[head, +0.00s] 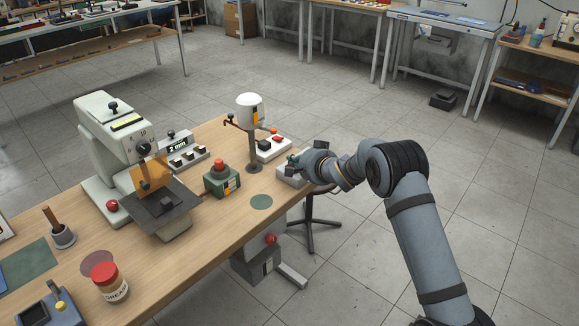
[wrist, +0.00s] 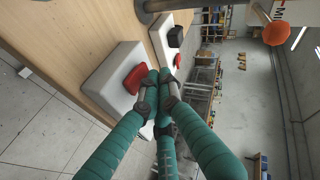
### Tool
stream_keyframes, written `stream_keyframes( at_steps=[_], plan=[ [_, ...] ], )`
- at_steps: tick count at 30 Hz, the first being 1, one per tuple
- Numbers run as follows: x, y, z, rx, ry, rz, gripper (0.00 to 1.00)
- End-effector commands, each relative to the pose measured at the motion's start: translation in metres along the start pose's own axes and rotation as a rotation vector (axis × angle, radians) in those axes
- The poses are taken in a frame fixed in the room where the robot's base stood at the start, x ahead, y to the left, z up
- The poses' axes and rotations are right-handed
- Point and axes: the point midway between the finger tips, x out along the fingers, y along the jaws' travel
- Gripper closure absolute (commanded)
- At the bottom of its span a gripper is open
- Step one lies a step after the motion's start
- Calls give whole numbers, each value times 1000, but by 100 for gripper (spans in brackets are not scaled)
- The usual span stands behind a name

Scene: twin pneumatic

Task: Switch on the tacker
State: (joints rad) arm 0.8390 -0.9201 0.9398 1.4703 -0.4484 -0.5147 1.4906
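No label naming the tacker is readable. A pale bench machine (head: 118,135) stands at the left, and a white-capped post device (head: 250,112) stands near the right end of the bench. A white switch box (head: 288,174) sits at the bench's right edge; in the wrist view this near box (wrist: 108,82) carries a red rocker (wrist: 136,79). My gripper (head: 293,160) is over this box. In the wrist view its teal fingers (wrist: 160,78) are together, with the tips beside the red rocker. I cannot tell whether they touch it. Nothing shows between them.
A second white box (head: 272,147) with red and dark controls stands just behind; it also shows in the wrist view (wrist: 160,38). A green box with a red button (head: 221,178), a "2 mm" display unit (head: 182,152) and a jar (head: 110,283) are on the bench.

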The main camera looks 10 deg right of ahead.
Motion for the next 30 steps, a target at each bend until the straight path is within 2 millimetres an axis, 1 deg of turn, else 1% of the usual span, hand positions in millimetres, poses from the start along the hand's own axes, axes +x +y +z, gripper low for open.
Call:
stream_keyframes(
  at_steps=[30],
  plan=[
    [5, 5, 4, 0, 1, 1, 100]
  ],
)
